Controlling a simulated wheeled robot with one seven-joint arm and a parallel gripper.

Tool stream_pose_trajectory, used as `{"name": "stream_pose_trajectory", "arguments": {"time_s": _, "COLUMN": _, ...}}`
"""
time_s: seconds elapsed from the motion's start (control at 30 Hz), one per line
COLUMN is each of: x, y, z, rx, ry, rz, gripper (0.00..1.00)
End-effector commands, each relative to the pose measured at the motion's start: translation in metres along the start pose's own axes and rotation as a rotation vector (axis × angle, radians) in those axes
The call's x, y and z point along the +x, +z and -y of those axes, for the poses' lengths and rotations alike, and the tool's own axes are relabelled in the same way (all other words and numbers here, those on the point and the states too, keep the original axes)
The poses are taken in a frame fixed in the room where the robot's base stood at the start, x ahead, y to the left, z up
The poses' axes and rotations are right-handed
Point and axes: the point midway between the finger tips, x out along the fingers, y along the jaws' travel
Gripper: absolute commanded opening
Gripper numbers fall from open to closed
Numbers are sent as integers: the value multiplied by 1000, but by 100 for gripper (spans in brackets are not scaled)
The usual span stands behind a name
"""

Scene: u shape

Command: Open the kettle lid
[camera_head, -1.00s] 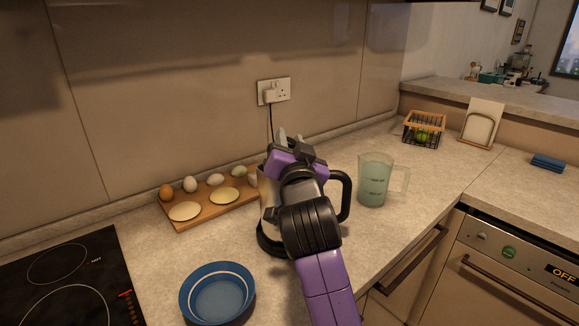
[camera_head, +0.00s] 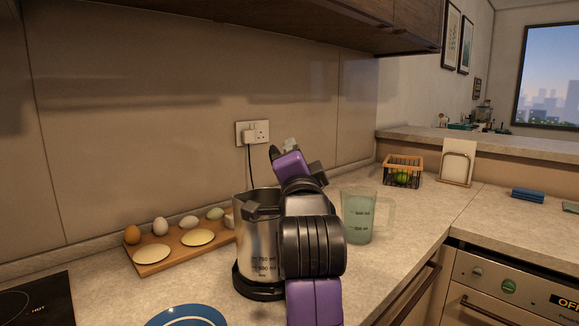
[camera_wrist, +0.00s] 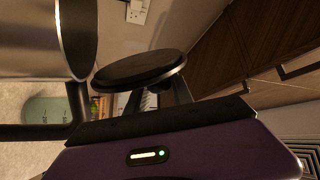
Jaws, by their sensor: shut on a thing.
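The steel kettle (camera_head: 258,245) stands on its black base on the counter, partly hidden behind my arm in the head view. Its steel body and black handle also show at the left of the wrist view (camera_wrist: 76,38). The round black kettle lid (camera_wrist: 140,68) is between my fingers in the wrist view, apart from the kettle body. My gripper (camera_head: 295,158) is above and right of the kettle rim in the head view; it also shows in the wrist view (camera_wrist: 155,98), shut on the lid. The gripper mostly hides the lid in the head view.
A measuring jug (camera_head: 358,215) stands just right of the kettle. A wall cabinet (camera_head: 340,15) overhangs above. The socket and cord are behind.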

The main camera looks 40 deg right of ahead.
Motion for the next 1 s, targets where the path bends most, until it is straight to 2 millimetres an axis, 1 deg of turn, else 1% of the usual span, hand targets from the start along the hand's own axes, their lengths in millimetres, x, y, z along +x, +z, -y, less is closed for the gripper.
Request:
{"name": "stream_pose_trajectory", "arguments": {"time_s": 0.53, "x": 0, "y": -2, "z": -2, "rx": 23, "ry": 2, "rz": -7, "gripper": 0}}
{"name": "stream_pose_trajectory", "arguments": {"time_s": 0.57, "x": 0, "y": -2, "z": -2, "rx": 23, "ry": 2, "rz": -7, "gripper": 32}}
{"name": "stream_pose_trajectory", "arguments": {"time_s": 0.6, "x": 0, "y": -2, "z": -2, "rx": 23, "ry": 2, "rz": -7, "gripper": 39}}
{"name": "stream_pose_trajectory", "arguments": {"time_s": 0.67, "x": 0, "y": -2, "z": -2, "rx": 22, "ry": 2, "rz": -7, "gripper": 50}}
{"name": "stream_pose_trajectory", "arguments": {"time_s": 1.0, "x": -2, "y": -2, "z": -1, "rx": 23, "ry": 1, "rz": -6, "gripper": 50}}
